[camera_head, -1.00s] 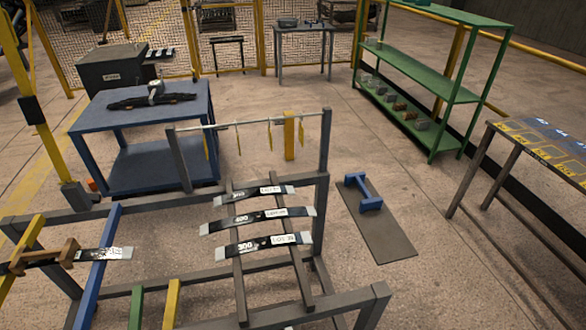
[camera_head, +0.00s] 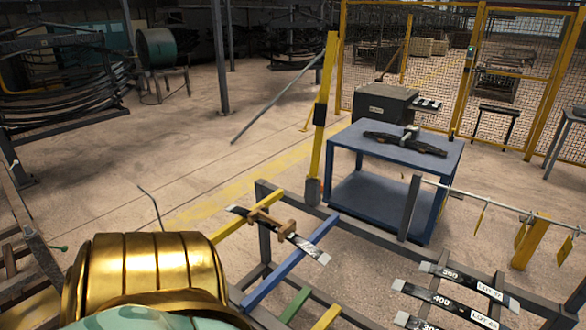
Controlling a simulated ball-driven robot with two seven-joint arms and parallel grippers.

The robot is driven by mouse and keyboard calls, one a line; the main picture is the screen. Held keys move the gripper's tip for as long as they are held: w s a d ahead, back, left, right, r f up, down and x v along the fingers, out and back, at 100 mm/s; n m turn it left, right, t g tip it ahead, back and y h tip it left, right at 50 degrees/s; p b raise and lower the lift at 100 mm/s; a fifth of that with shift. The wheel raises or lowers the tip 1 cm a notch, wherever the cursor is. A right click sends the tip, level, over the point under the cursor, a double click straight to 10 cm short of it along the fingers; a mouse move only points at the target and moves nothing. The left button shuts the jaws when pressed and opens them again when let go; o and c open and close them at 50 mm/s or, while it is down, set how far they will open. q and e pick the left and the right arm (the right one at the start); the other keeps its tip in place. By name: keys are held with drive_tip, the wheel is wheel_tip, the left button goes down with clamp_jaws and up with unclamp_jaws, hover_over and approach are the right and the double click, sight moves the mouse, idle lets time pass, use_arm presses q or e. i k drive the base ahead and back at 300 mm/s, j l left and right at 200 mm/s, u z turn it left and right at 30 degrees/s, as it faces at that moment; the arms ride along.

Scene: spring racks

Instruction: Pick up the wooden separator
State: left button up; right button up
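The wooden separator (camera_head: 271,223) is a small brown wooden piece with raised blocks at its ends. It sits on a dark flat spring leaf (camera_head: 311,248) with a light label end. The leaf lies across the yellow and blue bars at the left part of the grey rack frame (camera_head: 264,240). Neither of my grippers is in view; a gold and pale green part of my own body fills the bottom left.
Labelled leaves (camera_head: 468,280) lie on the rack at the lower right. A blue table (camera_head: 391,148) with a dark part on top stands behind the rack. A yellow post (camera_head: 324,120) rises near the table. Open floor lies to the left.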

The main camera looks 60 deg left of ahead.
sight(284, 230)
drive_tip(key=u, duration=2.15)
